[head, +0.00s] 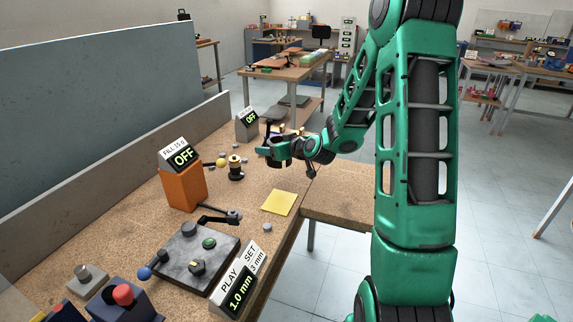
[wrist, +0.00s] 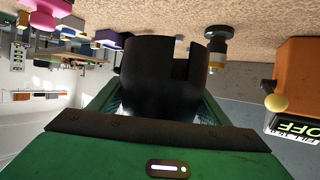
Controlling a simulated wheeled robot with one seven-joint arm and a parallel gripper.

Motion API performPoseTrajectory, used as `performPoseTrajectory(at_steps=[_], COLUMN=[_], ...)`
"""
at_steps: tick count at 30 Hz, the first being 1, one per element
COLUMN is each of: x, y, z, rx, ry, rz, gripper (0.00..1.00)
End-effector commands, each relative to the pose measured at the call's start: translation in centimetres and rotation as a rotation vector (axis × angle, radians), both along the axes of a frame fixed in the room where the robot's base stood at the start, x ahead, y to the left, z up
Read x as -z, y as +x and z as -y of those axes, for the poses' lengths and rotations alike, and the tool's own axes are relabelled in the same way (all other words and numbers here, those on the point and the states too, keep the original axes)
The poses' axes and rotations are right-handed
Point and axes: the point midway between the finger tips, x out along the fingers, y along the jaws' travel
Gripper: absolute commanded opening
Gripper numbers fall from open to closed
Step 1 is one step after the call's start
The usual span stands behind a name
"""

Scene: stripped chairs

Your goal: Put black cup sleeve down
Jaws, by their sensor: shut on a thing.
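My gripper (head: 274,151) is over the wooden bench, beyond and to the right of the orange box. It is shut on the black cup sleeve (wrist: 160,78), which fills the middle of the wrist view, between the fingers. The sleeve is a dark, open-sided cylinder with a notch in its wall. In the head view the sleeve is hard to tell from the dark gripper parts. The wrist view is upside down, with the bench top along its upper edge. I cannot tell whether the sleeve touches the bench.
A brass and black fitting (head: 236,168) stands left of my gripper; it also shows in the wrist view (wrist: 218,46). The orange box (head: 184,188) bears an OFF display. A yellow square (head: 279,203) lies nearer on the bench. A grey plate with knobs (head: 186,262) is in front.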

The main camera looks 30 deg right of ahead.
Motion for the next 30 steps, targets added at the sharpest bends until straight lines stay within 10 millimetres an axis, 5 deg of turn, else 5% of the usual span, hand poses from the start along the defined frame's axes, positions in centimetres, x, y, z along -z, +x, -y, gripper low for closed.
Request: performPoseTrajectory(at_steps=[12,30], x=[4.2,8.5], y=[2.3,2.5], z=[6.6,7.1], rx=[0.002,0.000], ry=[0.001,0.000], rz=[0.000,0.000], gripper=[0.48,0.48])
